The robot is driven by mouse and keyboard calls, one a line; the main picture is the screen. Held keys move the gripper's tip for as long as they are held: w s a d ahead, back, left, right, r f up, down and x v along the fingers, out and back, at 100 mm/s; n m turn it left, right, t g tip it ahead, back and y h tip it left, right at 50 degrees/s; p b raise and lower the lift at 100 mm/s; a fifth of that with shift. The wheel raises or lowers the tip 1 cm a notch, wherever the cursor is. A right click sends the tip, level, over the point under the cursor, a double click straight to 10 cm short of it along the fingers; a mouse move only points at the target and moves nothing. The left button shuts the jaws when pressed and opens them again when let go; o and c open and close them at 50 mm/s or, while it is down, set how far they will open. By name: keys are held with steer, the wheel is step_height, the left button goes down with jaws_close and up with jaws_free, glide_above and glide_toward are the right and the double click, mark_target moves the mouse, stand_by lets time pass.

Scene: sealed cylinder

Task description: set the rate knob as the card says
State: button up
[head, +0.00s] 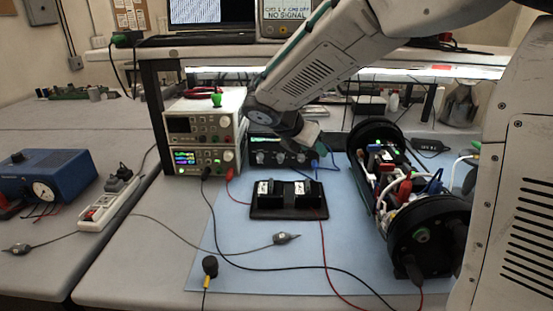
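A dark box with several round knobs (281,158) on its front stands at the back of the blue mat, right of the stacked bench instruments. I cannot read its labels, so I cannot tell which knob is the rate knob or where it points. No card with readable writing shows; my arm hides part of the area above the box. My arm reaches in from the upper right, and its wrist end, with my gripper (306,134), is just above and in front of the box's top. The fingers are not clear, and I cannot tell whether they touch anything.
White stacked instruments (205,135) stand left of the box. A black tray (290,212) with small parts is in front. An open black-ended cylinder (412,205) full of electronics lies at right. Loose cables cross the blue mat (225,275). A blue device (45,175) is far left.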

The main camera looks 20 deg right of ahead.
mark_target(279, 159)
steer(key=w+a+f+n+t, duration=0.2)
steer(key=w+a+f+n, duration=0.2)
steer(key=w+n, duration=0.25)
steer(key=w+a+f+n+t, duration=0.2)
steer(key=w+a+f+n, duration=0.25)
steer(key=w, duration=0.25)
steer(key=shift+n+h, duration=0.4)
steer(key=shift+n, duration=0.1)
steer(key=x, duration=0.7)
steer(key=shift+s, duration=0.1)
steer(key=shift+d, duration=0.1)
jaws_close()
